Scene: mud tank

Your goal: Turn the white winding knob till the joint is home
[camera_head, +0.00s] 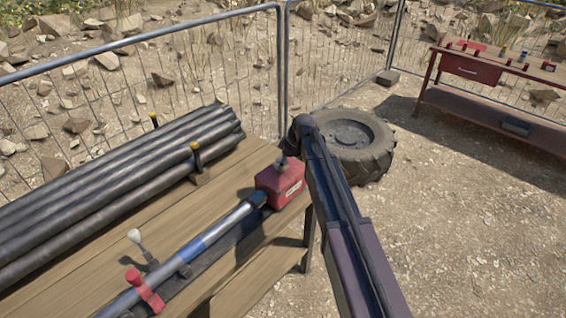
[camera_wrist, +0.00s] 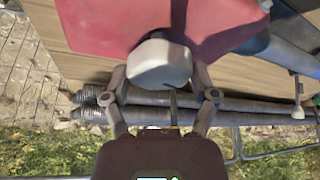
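The white winding knob (camera_wrist: 160,62) sits against the red box (camera_wrist: 95,22) in the wrist view. My gripper (camera_wrist: 160,78) has one finger on each side of the knob, and both appear to touch it. In the head view the red box (camera_head: 281,184) stands at the end of a blue and silver shaft (camera_head: 212,236). My gripper (camera_head: 290,146) is just above the box, and my arm hides part of that area. The knob's white face cannot be made out there. A red clamp (camera_head: 146,290) grips the shaft's near end.
A white-tipped lever (camera_head: 134,236) rises beside the shaft. Black pipes (camera_head: 110,190) lie along the left of the wooden table (camera_head: 262,268). A tyre (camera_head: 352,142) lies behind my arm. A wire fence (camera_head: 215,65) and a red workbench (camera_head: 485,72) stand behind. The ground at right is clear.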

